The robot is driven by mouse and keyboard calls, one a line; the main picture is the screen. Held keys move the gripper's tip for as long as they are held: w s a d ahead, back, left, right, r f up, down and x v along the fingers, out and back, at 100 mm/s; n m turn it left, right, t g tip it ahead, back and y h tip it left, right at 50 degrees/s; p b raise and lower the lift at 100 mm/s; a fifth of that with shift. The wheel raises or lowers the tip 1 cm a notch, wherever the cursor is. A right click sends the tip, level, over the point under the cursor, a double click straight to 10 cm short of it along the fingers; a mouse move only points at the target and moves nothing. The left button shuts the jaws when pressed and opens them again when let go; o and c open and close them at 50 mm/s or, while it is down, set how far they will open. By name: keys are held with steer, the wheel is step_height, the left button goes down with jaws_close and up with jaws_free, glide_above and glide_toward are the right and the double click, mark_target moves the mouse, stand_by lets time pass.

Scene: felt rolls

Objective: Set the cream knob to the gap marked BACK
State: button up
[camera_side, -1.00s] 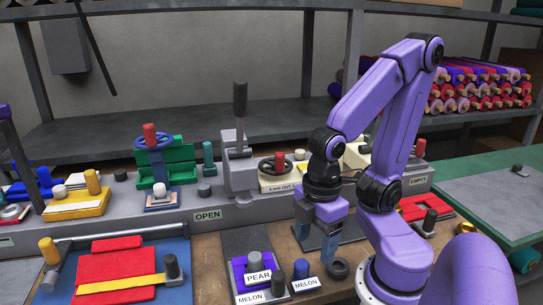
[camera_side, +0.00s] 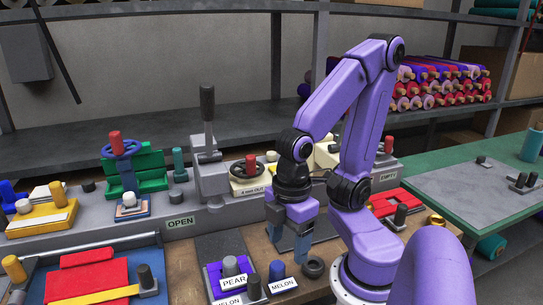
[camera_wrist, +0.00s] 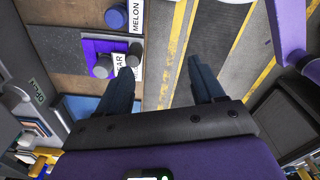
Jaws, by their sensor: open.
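No gap marked BACK can be read in either view. A small cream knob (camera_side: 271,156) stands behind the cream box (camera_side: 250,184) with the black handwheel; I cannot tell if it is the task's knob. A whitish knob (camera_side: 129,200) stands on a blue block, and another (camera_side: 23,206) on a yellow block at the left. My gripper (camera_side: 289,240) points down over the bench, right of the PEAR block and apart from these knobs. In the wrist view its two fingers (camera_wrist: 160,70) are spread with nothing between them.
The purple block labelled PEAR (camera_side: 233,268) and a dark blue knob (camera_side: 277,269) stand near my gripper. A black ring (camera_side: 313,267) lies beside it. A tall grey lever (camera_side: 207,115) rises behind. The green table (camera_side: 475,215) at right has mostly free room.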

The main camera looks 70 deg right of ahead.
steer(key=w+a+r+m+t+y, duration=0.1)
steer(key=w+a+r+m+t, duration=0.15)
steer(key=w+r+m, duration=0.5)
steer(key=w+a+r+m+t+y, duration=0.25)
steer(key=w+r, duration=0.55)
steer(key=w, duration=0.6)
steer(key=w+d+r+m+t+h, duration=0.2)
steer(key=w+d+r+m+t, duration=0.35)
steer(key=w+r, duration=0.45)
steer(key=w+d+r+m+h, duration=0.2)
steer(key=w+d+m, duration=0.15)
steer(key=d, duration=0.45)
steer(key=w+d+r+m+h, duration=0.2)
steer(key=w+d, duration=0.2)
steer(key=d, duration=0.5)
steer(key=m+g+y, duration=0.2)
steer(key=m+g, duration=0.2)
steer(key=g, duration=0.7)
glide_above(271, 153)
step_height(271, 153, down, 21)
step_height(271, 153, down, 17)
steer(key=shift+d+f, duration=0.1)
steer(key=shift+f, duration=0.05)
